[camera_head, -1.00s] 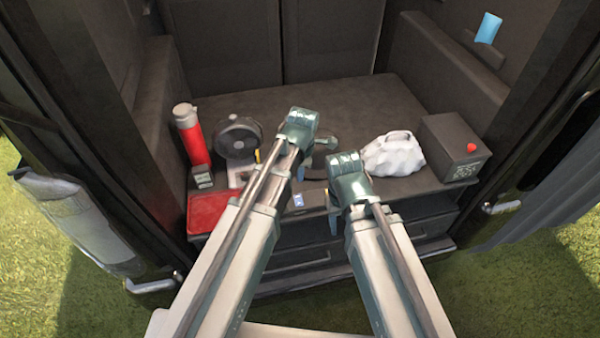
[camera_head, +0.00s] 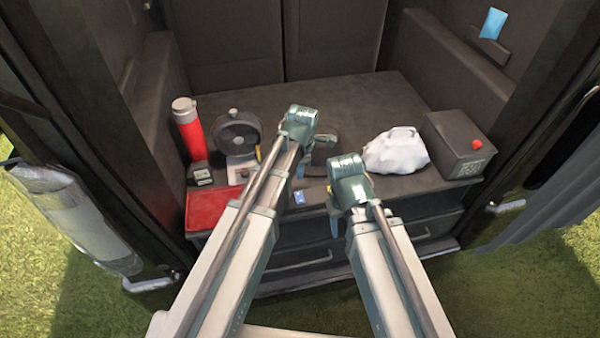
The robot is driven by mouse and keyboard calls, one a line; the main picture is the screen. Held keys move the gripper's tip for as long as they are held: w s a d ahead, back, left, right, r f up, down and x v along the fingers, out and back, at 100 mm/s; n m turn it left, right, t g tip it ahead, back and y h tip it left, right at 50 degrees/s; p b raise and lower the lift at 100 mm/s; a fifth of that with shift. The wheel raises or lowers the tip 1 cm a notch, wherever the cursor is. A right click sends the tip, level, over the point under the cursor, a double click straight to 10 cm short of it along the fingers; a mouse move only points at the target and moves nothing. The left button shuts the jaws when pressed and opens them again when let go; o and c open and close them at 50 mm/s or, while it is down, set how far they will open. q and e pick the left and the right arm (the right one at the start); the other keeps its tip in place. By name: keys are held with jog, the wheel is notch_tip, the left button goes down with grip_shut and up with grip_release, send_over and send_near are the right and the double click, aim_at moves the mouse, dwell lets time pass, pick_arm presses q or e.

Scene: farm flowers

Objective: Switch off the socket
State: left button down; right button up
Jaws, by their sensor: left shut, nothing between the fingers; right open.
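I cannot tell for sure which thing is the socket. A dark strip with a small blue patch (camera_head: 299,197) lies at the shelf's front edge, partly hidden by my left arm. My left gripper (camera_head: 324,149) is a dark shape above the shelf, just past the arm's teal wrist; it is shut and empty. My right gripper (camera_head: 335,224) hangs below its teal wrist in front of the shelf edge, mostly hidden; it is open and holds nothing I can see.
On the shelf stand a red bottle (camera_head: 190,135), a small dark fan (camera_head: 238,135), a small meter-like device (camera_head: 202,176), a red tray (camera_head: 212,208), a white bag (camera_head: 395,152) and a black box (camera_head: 450,145) with a red knob. Drawers (camera_head: 300,258) lie below. The shelf's back is clear.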

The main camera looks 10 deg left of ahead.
aim_at(299, 194)
pick_arm(q)
jog(key=f+b, duration=0.3)
jog(key=w+f+b, duration=0.1)
jog(key=f+b, duration=0.2)
jog(key=f, duration=0.1)
jog(key=f+b, duration=0.3)
jog(key=shift+w+a+f+b, duration=0.15)
jog(key=shift+a+f+b, duration=0.05)
jog(key=shift+f+b, duration=0.2)
jog(key=shift+f, duration=0.15)
jog(key=shift+s+d, duration=0.25)
jog(key=shift+s, duration=0.5)
jog(key=shift+r, duration=0.2)
jog(key=shift+r, duration=0.1)
